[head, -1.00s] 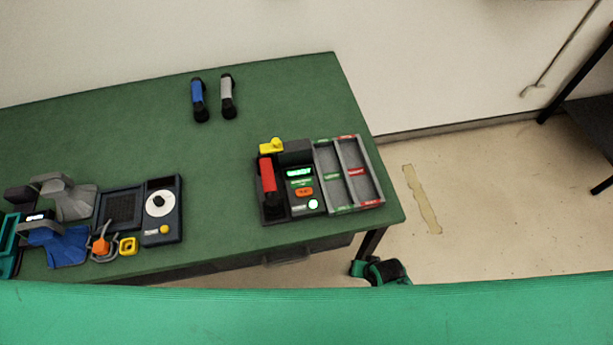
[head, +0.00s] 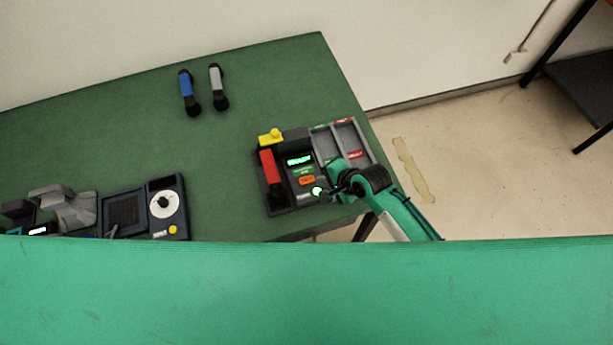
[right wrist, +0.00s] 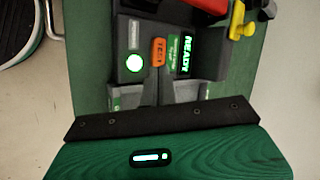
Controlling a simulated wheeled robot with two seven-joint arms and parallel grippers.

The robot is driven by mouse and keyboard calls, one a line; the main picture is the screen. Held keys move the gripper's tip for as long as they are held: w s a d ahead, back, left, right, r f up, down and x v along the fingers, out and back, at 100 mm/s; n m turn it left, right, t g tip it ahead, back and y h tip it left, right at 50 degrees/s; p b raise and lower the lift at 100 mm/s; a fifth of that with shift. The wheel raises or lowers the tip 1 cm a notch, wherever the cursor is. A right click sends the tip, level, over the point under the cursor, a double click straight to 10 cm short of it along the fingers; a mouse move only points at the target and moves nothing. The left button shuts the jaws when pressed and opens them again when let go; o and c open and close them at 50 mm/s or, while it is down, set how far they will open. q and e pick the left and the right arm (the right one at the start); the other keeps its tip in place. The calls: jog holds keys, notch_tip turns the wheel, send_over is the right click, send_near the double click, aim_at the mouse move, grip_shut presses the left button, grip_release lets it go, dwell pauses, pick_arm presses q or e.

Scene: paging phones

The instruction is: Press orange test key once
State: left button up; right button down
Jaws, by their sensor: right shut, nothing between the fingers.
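The orange test key (head: 307,181) is on the dark test station (head: 283,205) at the table's right end. It also shows in the right wrist view (right wrist: 158,52), marked TEST, beside a lit green screen (right wrist: 186,54) reading READY. A round glowing button or lamp (head: 317,191) sits just below the key. My right gripper (head: 326,196) is at the station's front edge, close to the lamp and to the lower right of the key. Its fingers (right wrist: 168,90) are shut and empty, pointing toward the key, apparently short of it. My left gripper is not in view.
A red handset (head: 268,166) and yellow piece (head: 271,136) are on the station's left side. Grey trays (head: 355,135) adjoin it on the right. Blue (head: 187,92) and grey (head: 217,88) handsets lie at the back. A meter (head: 167,205) stands left; mid-table is clear.

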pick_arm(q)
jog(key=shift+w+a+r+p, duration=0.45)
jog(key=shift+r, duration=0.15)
pick_arm(e)
jog(key=w+a+r+m+y, duration=0.1)
jog(key=w+a+r+m, duration=0.2)
jog(key=r+m, duration=0.2)
jog(key=shift+w+a+r, duration=0.15)
jog(key=shift+w+a, duration=0.2)
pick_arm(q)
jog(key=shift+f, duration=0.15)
pick_arm(e)
jog(key=b, duration=0.9)
send_over(311, 181)
notch_tip(311, 181, down, 7)
jog(key=shift+a+f, duration=0.1)
jog(key=shift+f, duration=0.85)
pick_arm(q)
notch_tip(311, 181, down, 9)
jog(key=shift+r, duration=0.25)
pick_arm(e)
jog(key=shift+f, duration=0.1)
jog(key=shift+f, duration=0.25)
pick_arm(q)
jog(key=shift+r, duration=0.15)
